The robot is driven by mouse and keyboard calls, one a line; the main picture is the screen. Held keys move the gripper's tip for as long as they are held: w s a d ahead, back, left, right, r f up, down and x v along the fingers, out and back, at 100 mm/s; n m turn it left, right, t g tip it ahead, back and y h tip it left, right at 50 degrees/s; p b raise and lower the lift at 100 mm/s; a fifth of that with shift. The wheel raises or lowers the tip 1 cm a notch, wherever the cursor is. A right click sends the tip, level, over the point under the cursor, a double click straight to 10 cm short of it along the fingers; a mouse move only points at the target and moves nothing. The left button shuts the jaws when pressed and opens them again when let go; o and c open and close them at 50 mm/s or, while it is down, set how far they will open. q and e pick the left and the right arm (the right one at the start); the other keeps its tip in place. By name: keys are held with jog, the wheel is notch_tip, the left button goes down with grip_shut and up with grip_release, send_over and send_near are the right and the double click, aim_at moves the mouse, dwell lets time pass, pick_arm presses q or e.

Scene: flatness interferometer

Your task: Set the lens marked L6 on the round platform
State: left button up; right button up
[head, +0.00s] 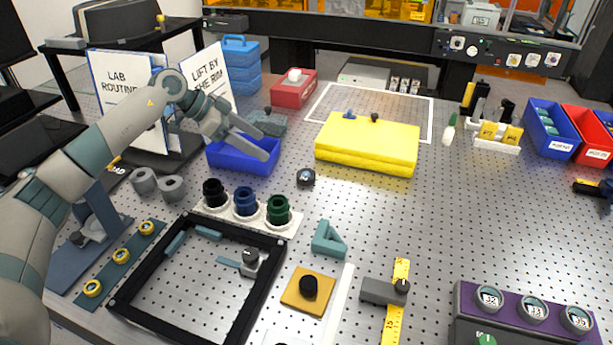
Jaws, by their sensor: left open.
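My left gripper (264,141) reaches in from the left, its two fingers apart and empty, above the blue open bin (243,158). A purple-topped rack (512,309) at the lower right holds several round lenses with small marks. The left lens (488,298), the middle lens (533,308) and the right lens (577,318) have marks too small to read surely; I cannot make out L6. A small dark round piece with a pale top (305,177) stands alone on the perforated table, right of the bin. I cannot identify the round platform. My right gripper is not in view.
Black, blue and green knobbed pieces stand in a white holder (284,228). A black square frame (262,290) lies in front. A yellow case (367,144) is at the back middle. Blue (549,128) and red (588,136) bins are far right.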

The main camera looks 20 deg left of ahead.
pick_arm(q)
jog(key=p, duration=0.4)
send_near(304, 172)
jog(key=x, duration=0.3)
jog(key=shift+s+d+r, duration=0.1)
jog(key=shift+s+d, duration=0.1)
jog(key=shift+d, duration=0.1)
jog(key=shift+w+d+f, duration=0.15)
jog(key=shift+d+f, duration=0.1)
jog(key=shift+f, duration=0.15)
jog(key=shift+w+d+f+p, duration=0.2)
jog(key=shift+d+f+p, duration=0.1)
jog(key=shift+p, duration=0.1)
jog(key=p+x, duration=0.1)
jog(key=x, duration=0.2)
jog(key=shift+w+a, duration=0.1)
jog(key=shift+a, duration=0.05)
jog(key=shift+w+d+f, duration=0.25)
jog(key=shift+d+f, duration=0.05)
jog(key=shift+f, duration=0.25)
jog(key=shift+c, duration=0.6)
